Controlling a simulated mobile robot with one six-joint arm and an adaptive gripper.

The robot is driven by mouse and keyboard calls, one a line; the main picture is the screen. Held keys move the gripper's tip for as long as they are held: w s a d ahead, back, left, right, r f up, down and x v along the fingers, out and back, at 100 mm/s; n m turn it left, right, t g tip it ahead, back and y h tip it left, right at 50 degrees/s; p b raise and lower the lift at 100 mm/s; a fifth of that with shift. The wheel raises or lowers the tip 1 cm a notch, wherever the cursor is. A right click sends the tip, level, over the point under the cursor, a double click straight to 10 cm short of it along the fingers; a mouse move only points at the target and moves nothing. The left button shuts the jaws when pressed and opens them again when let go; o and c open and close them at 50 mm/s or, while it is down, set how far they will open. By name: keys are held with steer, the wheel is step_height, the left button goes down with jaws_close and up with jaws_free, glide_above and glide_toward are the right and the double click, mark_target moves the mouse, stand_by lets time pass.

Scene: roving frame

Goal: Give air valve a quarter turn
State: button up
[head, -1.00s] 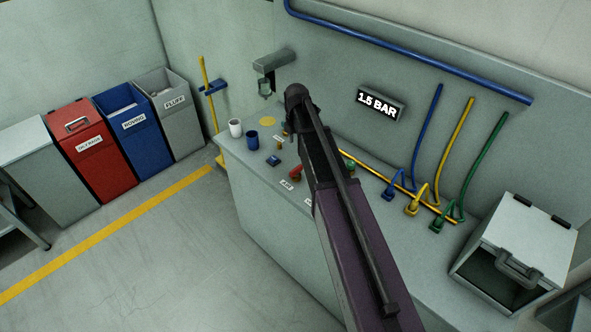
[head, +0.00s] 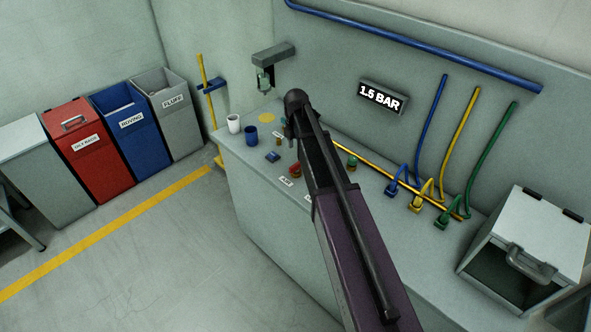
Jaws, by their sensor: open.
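The air valve's red handle (head: 295,169) shows on the bench top, just left of my arm. A small white label (head: 286,182), apparently reading AIR, lies in front of it. The exact angle of the handle is too small to tell, and my arm covers the bench to its right. A black display (head: 381,98) on the back panel reads 1.5 BAR. My dark arm reaches up across the bench; its jaws cannot be made out and seem hidden behind it.
A white cup (head: 234,124), a blue cup (head: 252,137) and a small blue block (head: 272,156) stand left of the valve. Blue, yellow and green hoses (head: 473,140) and an open-fronted box (head: 541,230) are at the right. Bins (head: 127,130) line the left wall; the floor before the bench is clear.

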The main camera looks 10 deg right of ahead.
mark_target(296, 164)
steer(key=shift+f+b, duration=4.15)
steer(key=shift+f, duration=0.3)
steer(key=shift+c, duration=0.2)
